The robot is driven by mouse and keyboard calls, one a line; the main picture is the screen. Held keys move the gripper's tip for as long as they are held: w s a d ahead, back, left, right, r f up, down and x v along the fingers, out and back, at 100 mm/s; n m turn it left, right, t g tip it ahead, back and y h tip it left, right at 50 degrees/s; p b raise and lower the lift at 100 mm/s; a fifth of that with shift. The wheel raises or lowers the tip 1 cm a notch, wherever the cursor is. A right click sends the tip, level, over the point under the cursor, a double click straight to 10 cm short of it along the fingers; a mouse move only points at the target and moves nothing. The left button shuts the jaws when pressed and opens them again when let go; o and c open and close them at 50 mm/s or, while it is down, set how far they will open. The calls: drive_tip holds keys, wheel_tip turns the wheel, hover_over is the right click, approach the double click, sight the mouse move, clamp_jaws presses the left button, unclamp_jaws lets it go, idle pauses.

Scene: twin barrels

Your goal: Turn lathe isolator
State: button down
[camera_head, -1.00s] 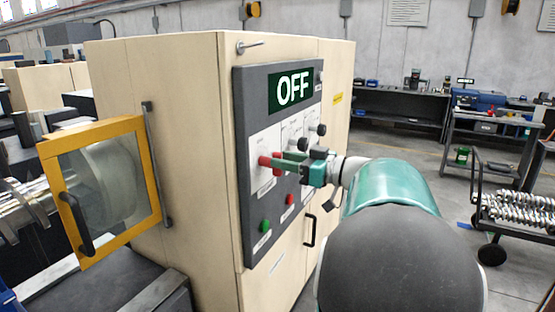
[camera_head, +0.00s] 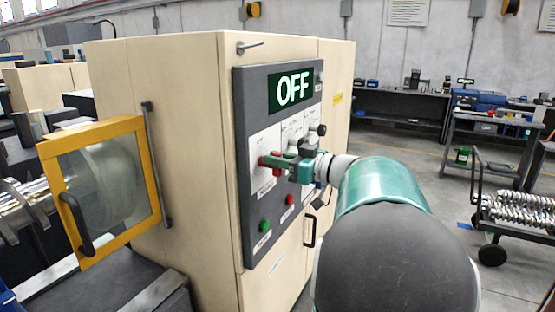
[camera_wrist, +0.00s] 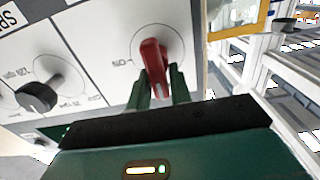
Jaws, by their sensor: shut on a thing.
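The lathe isolator is a red rotary handle (camera_wrist: 153,66) on a white plate of the grey control panel. In the head view the red handle (camera_head: 264,161) is at the panel's left side, partly hidden by my fingers. My gripper (camera_wrist: 160,92) is shut on the red handle, with one green finger on each side of it. In the head view my gripper (camera_head: 279,162) reaches the panel from the right. The display (camera_head: 293,89) above the knobs reads "OFF".
A black knob (camera_wrist: 37,97) sits on the plate beside the isolator. A green button (camera_head: 265,226) and a red button (camera_head: 290,200) are lower on the panel. The yellow-framed guard (camera_head: 100,190) stands at left. The floor at right has a trolley (camera_head: 510,215).

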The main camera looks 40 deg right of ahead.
drive_tip(key=shift+d+f+m, duration=0.1)
drive_tip(key=shift+f+m, duration=0.05)
drive_tip(key=shift+m, duration=0.45)
drive_tip(key=m, duration=0.3)
drive_tip(key=shift+d+f+m, duration=0.1)
drive_tip(key=shift+d+m, duration=0.1)
drive_tip(key=shift+m, duration=0.1)
drive_tip(key=shift+w+d+f+m, duration=0.15)
drive_tip(key=shift+f+m, duration=0.1)
drive_tip(key=shift+m, duration=1.9)
drive_tip(key=shift+s+d+f+m, duration=0.1)
drive_tip(key=shift+f+m, duration=0.15)
drive_tip(key=shift+m, duration=1.95)
drive_tip(key=shift+w+d+f+m, duration=0.15)
drive_tip(key=shift+f+m, duration=0.1)
drive_tip(key=shift+m, duration=1.9)
